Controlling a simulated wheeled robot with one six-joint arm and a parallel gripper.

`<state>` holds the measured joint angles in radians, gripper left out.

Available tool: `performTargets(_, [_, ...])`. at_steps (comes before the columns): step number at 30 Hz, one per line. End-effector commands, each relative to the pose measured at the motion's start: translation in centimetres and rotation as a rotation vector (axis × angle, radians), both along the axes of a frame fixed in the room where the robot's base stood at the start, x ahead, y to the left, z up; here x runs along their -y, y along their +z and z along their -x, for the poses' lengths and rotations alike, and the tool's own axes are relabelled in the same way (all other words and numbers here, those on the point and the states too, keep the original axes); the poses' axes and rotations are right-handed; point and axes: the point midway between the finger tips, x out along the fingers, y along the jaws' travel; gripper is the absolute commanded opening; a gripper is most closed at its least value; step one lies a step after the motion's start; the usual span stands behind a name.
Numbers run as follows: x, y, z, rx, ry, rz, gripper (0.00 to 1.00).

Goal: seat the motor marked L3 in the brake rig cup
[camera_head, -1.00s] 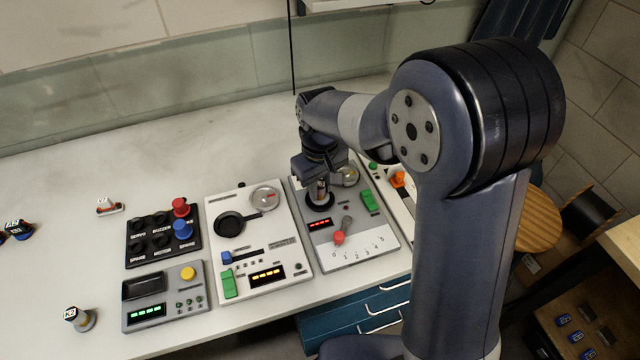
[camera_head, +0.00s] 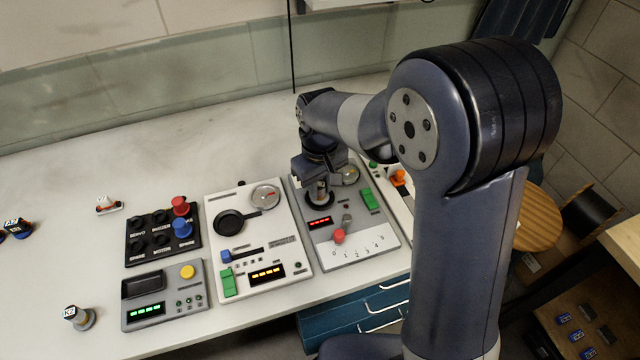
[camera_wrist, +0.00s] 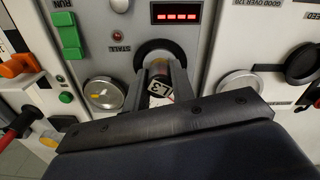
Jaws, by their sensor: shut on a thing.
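The motor marked L3 (camera_wrist: 160,88) is between the fingers of my gripper (camera_wrist: 160,84) in the wrist view, its white label facing the camera. My gripper is shut on it. The brake rig cup (camera_wrist: 154,50) is a black ring on the grey panel, just beyond the fingertips. The motor's far end is at the ring's opening, but I cannot tell how deep it sits. In the head view my gripper (camera_head: 318,190) points down over the cup (camera_head: 320,202), and the motor is mostly hidden by the fingers.
The rig's red display (camera_wrist: 176,15), green RUN switch (camera_wrist: 68,35) and a round gauge (camera_wrist: 104,94) surround the cup. A white panel (camera_head: 285,225) stands to the left in the head view. A motor marked K2 (camera_head: 78,318) stands at the bench's front left.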

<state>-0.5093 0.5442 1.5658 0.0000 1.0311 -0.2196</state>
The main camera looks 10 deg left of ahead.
Motion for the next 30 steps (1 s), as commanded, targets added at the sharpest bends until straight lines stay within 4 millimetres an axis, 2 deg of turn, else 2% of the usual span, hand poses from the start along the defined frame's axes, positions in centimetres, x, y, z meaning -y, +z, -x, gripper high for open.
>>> performTargets(29, [0.01, -0.42, 0.01, 0.0, 0.0, 0.0, 0.0])
performTargets(30, [0.01, -0.42, 0.01, 0.0, 0.0, 0.0, 0.26])
